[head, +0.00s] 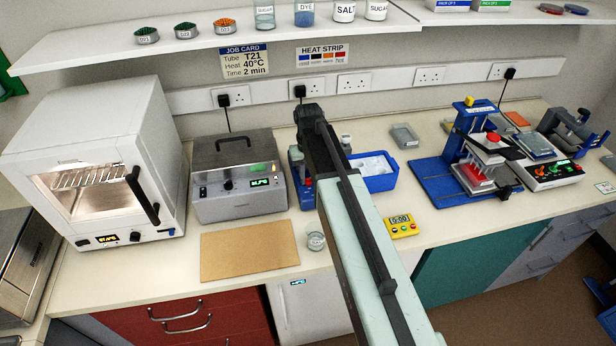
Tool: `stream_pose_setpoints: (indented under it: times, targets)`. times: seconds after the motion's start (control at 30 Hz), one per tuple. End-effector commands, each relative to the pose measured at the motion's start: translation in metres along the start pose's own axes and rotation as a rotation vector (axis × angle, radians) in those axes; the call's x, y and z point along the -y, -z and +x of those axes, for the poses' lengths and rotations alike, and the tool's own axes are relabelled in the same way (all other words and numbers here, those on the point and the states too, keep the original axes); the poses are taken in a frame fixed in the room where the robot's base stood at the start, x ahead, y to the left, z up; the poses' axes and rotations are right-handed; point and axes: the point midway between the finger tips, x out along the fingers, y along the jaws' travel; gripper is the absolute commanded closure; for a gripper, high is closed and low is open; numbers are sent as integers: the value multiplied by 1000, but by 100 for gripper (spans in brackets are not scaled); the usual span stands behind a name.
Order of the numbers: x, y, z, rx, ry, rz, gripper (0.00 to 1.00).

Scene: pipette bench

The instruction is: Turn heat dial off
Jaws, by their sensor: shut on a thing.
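The grey heater (240,205) stands on the bench left of centre, with a black handle on its lid. Its small dark heat dial (228,186) is on the front panel, left of a lit green display (262,182). The dial's pointer is too small to read. My arm reaches up from the bottom right, and its dark end lies to the right of the heater, apart from the dial in the picture. My gripper's jaws and anything in them are hidden by the arm.
A white oven (95,170) stands at the left, with its own dark knob (135,237). A brown mat (250,250) lies bare before the heater. A glass jar (316,241) and yellow timer (401,226) are near my arm. A blue tray (378,184) sits behind it.

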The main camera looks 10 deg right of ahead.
Motion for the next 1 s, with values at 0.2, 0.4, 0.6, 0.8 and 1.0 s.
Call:
stream_pose_setpoints:
  times: [0.2, 0.4, 0.6, 0.8, 1.0]
  targets:
    - [1, 1, 0, -2, 2, -203, 100]
    - [1, 1, 0, -2, 2, -393, 100]
    - [2, 1, 0, -3, 2, -583, 100]
    - [1, 1, 0, -3, 2, -772, 100]
    - [0, 1, 0, -3, 2, -961, 100]
